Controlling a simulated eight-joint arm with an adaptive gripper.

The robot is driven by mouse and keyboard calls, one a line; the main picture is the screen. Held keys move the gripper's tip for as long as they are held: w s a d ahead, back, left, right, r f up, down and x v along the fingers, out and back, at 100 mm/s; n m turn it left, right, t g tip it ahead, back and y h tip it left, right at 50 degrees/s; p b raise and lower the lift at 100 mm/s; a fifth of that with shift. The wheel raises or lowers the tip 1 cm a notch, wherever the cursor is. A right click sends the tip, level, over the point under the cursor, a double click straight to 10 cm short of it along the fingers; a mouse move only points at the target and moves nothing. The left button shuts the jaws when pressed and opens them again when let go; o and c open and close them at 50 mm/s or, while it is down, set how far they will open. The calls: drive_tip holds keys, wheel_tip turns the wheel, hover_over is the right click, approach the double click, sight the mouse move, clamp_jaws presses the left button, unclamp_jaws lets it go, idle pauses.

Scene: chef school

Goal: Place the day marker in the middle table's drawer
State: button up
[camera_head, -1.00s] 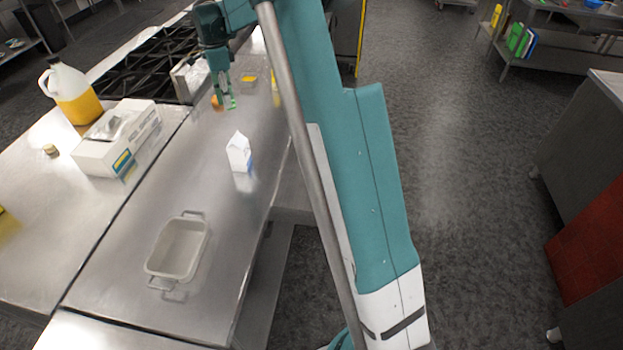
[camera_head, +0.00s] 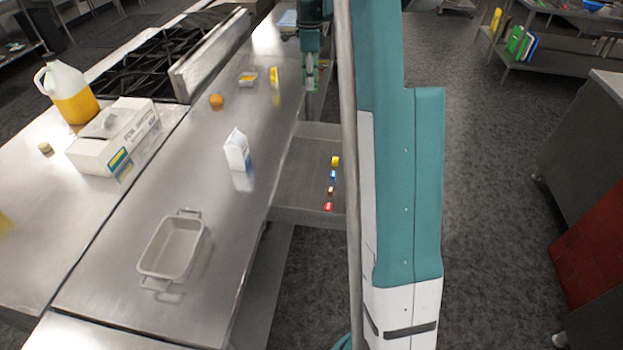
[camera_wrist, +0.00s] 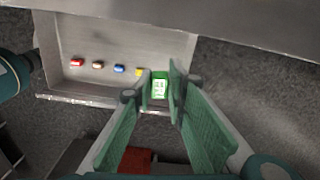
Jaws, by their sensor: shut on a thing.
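The day marker (camera_wrist: 160,86) is a small green block with white letters. My gripper (camera_wrist: 159,90) is shut on it in the wrist view. In the head view my gripper (camera_head: 311,88) points down at the right edge of the steel table, near the far part of the open drawer. The drawer (camera_head: 300,160) is a pulled-out grey tray at the table's right side, and it also shows in the wrist view (camera_wrist: 120,40). In the wrist view the marker overlaps the drawer's near right part; its height above the drawer is hard to tell.
In the drawer lie a yellow block (camera_head: 335,161), a blue block (camera_head: 333,174), a brown block (camera_head: 331,190) and a red block (camera_head: 328,207) in a row. On the tabletop stand a milk carton (camera_head: 237,150), an orange (camera_head: 216,101) and a grey pan (camera_head: 172,247).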

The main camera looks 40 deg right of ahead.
drive_tip(key=s+d+m+b, duration=0.1)
drive_tip(key=s+d+m, duration=0.1)
drive_tip(key=s+d, duration=0.55)
hover_over(335, 151)
wheel_tip(335, 151, down, 21)
drive_tip(key=shift+a+f, duration=0.1)
drive_tip(key=shift+a, duration=0.05)
drive_tip(key=shift+f, duration=0.1)
drive_tip(key=shift+f+b, duration=0.5)
drive_tip(key=shift+f, duration=2.55)
drive_tip(key=shift+f+b, duration=0.35)
drive_tip(key=shift+f, duration=1.5)
drive_tip(key=shift+f, duration=0.15)
